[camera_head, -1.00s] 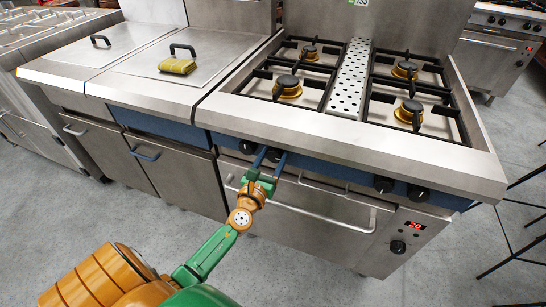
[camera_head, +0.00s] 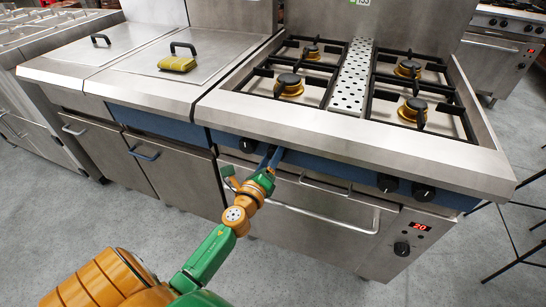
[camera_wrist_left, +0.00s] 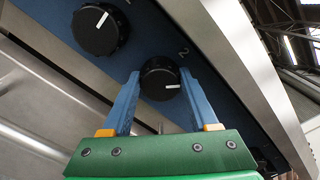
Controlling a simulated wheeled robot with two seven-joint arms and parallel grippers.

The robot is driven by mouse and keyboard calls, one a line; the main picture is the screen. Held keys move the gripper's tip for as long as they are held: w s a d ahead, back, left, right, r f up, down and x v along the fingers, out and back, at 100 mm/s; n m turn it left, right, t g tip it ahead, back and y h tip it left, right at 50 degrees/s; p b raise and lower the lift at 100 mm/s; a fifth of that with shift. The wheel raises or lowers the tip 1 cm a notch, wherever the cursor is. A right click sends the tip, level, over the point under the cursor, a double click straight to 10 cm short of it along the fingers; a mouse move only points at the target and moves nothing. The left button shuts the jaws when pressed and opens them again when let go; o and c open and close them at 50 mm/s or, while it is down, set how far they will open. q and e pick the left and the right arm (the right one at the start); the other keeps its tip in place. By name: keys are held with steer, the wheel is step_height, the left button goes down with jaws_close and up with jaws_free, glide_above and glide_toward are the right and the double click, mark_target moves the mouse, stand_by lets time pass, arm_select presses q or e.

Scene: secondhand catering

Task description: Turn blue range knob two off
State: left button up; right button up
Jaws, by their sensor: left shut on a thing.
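The range (camera_head: 330,140) has a blue control strip with black knobs along its front. Knob two (camera_wrist_left: 160,80), black with a white mark and a "2" printed beside it, sits between my left gripper's two blue fingers in the left wrist view. Its white mark points to the right in that picture. My left gripper (camera_head: 272,156) is shut on this knob, which the fingers mostly hide in the head view. Knob one (camera_wrist_left: 98,30) is just beside it and untouched; it also shows in the head view (camera_head: 247,145). My right gripper is not in view.
Two more black knobs (camera_head: 388,183) (camera_head: 423,192) are further right on the strip. An oven handle (camera_head: 320,216) runs below, close to my left arm. A yellow-green sponge (camera_head: 177,63) lies on the steel lid to the left. Grey floor is open in front.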

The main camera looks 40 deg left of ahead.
arm_select(q)
steer(key=n, duration=0.7)
steer(key=shift+f+n, duration=0.15)
steer(key=shift+n, duration=0.55)
steer(key=o, duration=1.4)
steer(key=shift+s, duration=0.15)
steer(key=v, duration=0.7)
steer(key=shift+a+b, duration=0.1)
steer(key=shift+b, duration=0.25)
steer(key=shift+f, duration=0.1)
